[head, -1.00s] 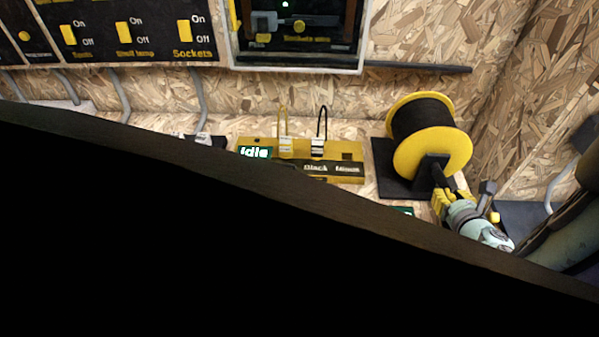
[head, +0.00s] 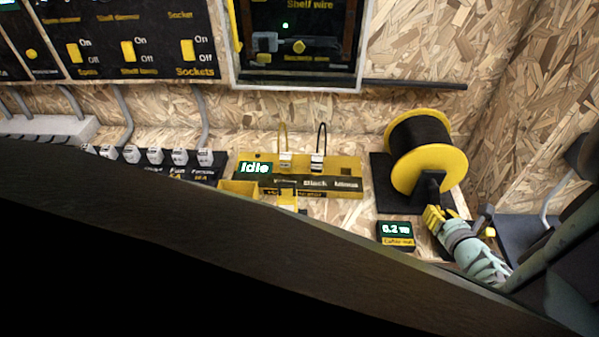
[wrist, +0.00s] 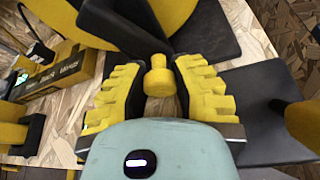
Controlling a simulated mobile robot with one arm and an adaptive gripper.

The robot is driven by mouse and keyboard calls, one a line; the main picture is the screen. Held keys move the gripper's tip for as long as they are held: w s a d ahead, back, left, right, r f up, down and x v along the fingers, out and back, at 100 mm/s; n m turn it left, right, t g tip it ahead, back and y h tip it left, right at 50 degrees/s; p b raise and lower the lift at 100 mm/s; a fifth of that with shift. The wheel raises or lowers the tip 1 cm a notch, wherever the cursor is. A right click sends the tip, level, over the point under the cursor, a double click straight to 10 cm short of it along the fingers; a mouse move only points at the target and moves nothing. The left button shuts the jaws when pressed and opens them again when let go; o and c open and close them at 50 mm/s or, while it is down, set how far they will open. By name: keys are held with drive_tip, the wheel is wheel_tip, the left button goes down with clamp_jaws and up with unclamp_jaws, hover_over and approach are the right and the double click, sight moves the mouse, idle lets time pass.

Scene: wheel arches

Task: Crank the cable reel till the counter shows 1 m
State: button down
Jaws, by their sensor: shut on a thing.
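The cable reel (head: 430,150) has yellow flanges and dark cable, and stands on a black base at the right of the bench. Its counter (head: 395,231), in front of the base, reads 0.2 m. My gripper (head: 435,217) is at the front of the reel, below the black hub. In the wrist view, the yellow crank knob (wrist: 160,82) sits between my yellow ribbed fingers, at the end of the black crank arm (wrist: 134,33). My gripper is shut on this knob. In the head view the knob is hidden by the fingers.
A yellow terminal board (head: 345,190) with an Idle display stands left of the reel. Wall switch panels (head: 130,40) and a framed box (head: 298,45) are behind. A dark beam (head: 200,230) blocks the lower head view. Wooden walls close in at the right.

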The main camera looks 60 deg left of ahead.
drive_tip(key=c, duration=0.7)
unclamp_jaws()
drive_tip(key=shift+a+r, duration=0.1)
drive_tip(key=v, duration=1.2)
drive_tip(key=shift+o, duration=0.4)
